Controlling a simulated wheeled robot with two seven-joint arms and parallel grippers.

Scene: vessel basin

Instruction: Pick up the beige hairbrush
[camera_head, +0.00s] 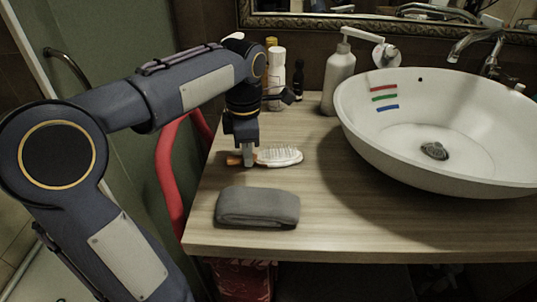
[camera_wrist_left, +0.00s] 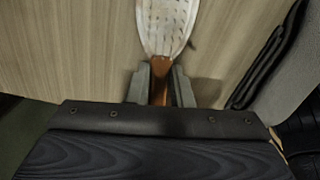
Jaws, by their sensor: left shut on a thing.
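The beige hairbrush (camera_head: 280,156) lies on the wooden counter, its pale bristled head pointing right and its orange-brown handle to the left. My left gripper (camera_head: 249,158) comes down from above and is shut on the handle, close to the head. In the left wrist view the brush head (camera_wrist_left: 166,25) extends away at the top, and the handle sits between the two fingers of my left gripper (camera_wrist_left: 161,88). The handle's far end is hidden by the gripper body there. Whether the brush is lifted off the counter cannot be told. My right gripper is not in view.
A folded grey towel (camera_head: 257,206) lies in front of the brush. A white basin (camera_head: 360,135) with coloured stripes stands to the right. A soap dispenser (camera_head: 338,80) and several bottles (camera_head: 276,75) stand behind. The wooden counter (camera_head: 330,205) is clear right of the towel.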

